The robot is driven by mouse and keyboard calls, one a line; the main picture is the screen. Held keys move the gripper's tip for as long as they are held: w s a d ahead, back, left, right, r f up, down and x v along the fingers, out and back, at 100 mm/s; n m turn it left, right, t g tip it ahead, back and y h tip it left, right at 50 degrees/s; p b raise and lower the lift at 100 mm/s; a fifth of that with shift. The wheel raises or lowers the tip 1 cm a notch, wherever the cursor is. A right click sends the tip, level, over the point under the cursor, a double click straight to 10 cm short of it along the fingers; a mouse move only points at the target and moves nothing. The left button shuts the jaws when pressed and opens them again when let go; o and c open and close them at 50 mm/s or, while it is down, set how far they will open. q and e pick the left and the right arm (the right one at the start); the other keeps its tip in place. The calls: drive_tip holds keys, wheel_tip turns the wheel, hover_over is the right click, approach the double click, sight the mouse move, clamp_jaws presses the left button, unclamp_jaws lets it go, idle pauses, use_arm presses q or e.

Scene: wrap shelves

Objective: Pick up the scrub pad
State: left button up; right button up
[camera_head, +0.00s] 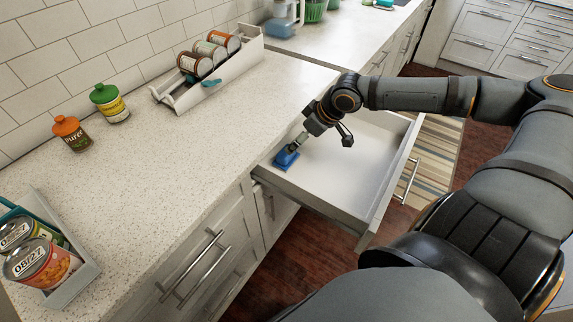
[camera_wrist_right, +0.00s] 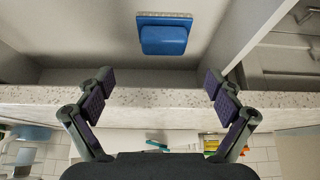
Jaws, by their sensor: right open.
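The blue scrub pad (camera_head: 286,158) lies in the near left corner of the open white drawer (camera_head: 330,172). In the right wrist view the scrub pad (camera_wrist_right: 163,38) shows as a blue block with a pale bristly edge, on the drawer floor beyond the fingertips. My right gripper (camera_head: 303,138) reaches in over the drawer, close to the pad. In the right wrist view my right gripper (camera_wrist_right: 159,82) has its fingers spread wide with nothing between them. I cannot tell in the head view whether a finger touches the pad. My left gripper is out of view.
The speckled counter (camera_head: 180,150) edge runs beside the drawer. On it stand a can rack (camera_head: 212,68), an orange-lidded jar (camera_head: 71,132), a green-lidded jar (camera_head: 109,103) and a grey tray of cans (camera_head: 75,287). The rest of the drawer floor looks clear.

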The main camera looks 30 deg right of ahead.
sight(293, 160)
drive_tip(key=b+x, duration=0.1)
drive_tip(key=x, duration=0.1)
drive_tip(key=b+x, duration=0.1)
drive_tip(key=shift+s+d+f+b, duration=0.1)
drive_tip(key=shift+d+b, duration=0.15)
drive_tip(key=shift+b, duration=0.05)
drive_tip(key=shift+w+a+f+b, duration=0.2)
drive_tip(key=shift+a+f+b, duration=0.05)
drive_tip(key=shift+b, duration=0.05)
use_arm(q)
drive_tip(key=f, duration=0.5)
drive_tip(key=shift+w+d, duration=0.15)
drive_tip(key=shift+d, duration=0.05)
use_arm(e)
drive_tip(key=shift+w+a, duration=0.1)
drive_tip(key=shift+f, duration=0.1)
